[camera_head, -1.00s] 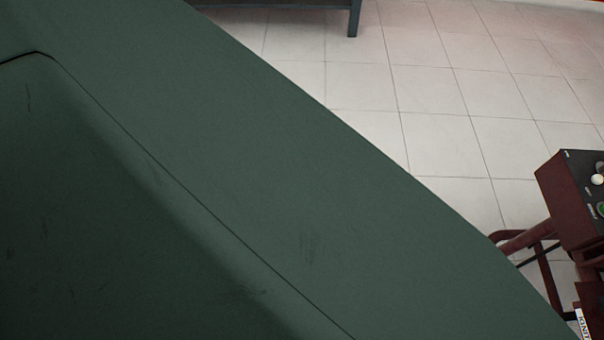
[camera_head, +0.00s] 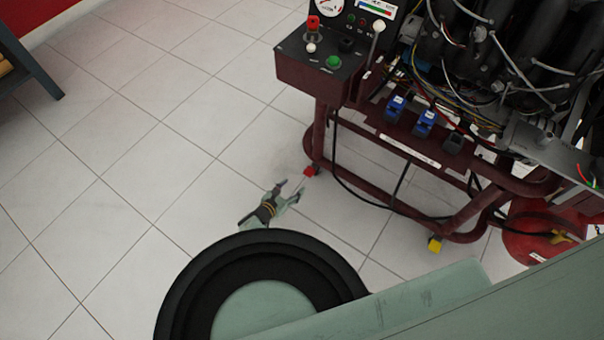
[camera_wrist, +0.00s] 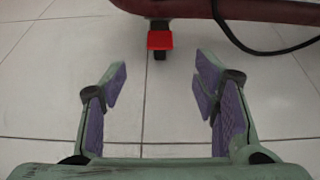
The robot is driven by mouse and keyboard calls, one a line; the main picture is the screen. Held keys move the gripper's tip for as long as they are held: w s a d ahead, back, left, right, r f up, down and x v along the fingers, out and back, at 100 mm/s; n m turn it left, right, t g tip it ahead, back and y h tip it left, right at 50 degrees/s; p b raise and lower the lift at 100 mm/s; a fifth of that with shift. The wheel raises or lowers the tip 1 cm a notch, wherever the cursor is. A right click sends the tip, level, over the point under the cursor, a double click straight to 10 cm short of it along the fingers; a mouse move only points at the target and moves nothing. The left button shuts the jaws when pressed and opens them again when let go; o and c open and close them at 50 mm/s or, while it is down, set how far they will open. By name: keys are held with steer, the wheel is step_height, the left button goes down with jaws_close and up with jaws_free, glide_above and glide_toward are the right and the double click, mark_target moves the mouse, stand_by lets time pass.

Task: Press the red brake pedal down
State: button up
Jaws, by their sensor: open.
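The red brake pedal (camera_head: 310,171) is a small red block low on the dark red frame of the engine trainer (camera_head: 372,128), near the floor. In the wrist view the pedal (camera_wrist: 160,40) shows at top centre, under a dark red tube. My gripper (camera_head: 290,190) is just left of and nearer than the pedal in the head view. In the wrist view my gripper (camera_wrist: 160,82) is open and empty, its purple-padded fingers apart. The pedal lies beyond the fingertips, roughly centred between them, with a gap of floor in between.
A control box (camera_head: 322,58) with knobs sits above the pedal. A yellow block (camera_head: 435,244) is on a lower part of the frame to the right. A black cable (camera_head: 372,200) hangs beside the pedal.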

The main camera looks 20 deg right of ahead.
mark_target(309, 172)
steer(key=b+x, duration=0.7)
steer(key=x, duration=0.2)
steer(key=shift+f, duration=0.2)
steer(key=shift+w+d+b, duration=0.35)
steer(key=shift+w+d, duration=0.2)
steer(key=shift+d, duration=0.05)
steer(key=shift+c, duration=0.6)
jaws_close()
